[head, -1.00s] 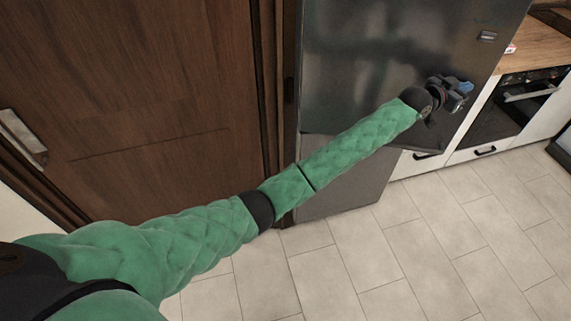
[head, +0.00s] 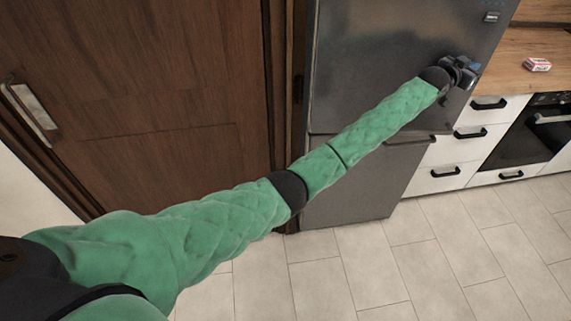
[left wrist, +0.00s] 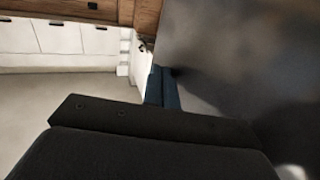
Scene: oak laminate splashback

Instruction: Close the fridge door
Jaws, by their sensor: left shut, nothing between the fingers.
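The fridge is a dark grey metal unit beside the brown wooden door. Its upper door (head: 385,60) looks nearly flush with the lower door (head: 365,180) in the head view; whether it is fully shut I cannot tell. My left gripper (head: 470,72) is shut and empty at the right part of the upper door, close to its face. In the left wrist view the door's blurred grey surface (left wrist: 240,50) fills the right side, close by the gripper (left wrist: 165,88). Contact is not clear. My right gripper is not in view.
White drawers (head: 462,145) and a black oven (head: 535,130) stand right of the fridge under a wooden worktop (head: 525,80). A small red and white box (head: 537,64) lies on it. A brown wooden door (head: 150,90) is at left. The tiled floor (head: 450,250) is clear.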

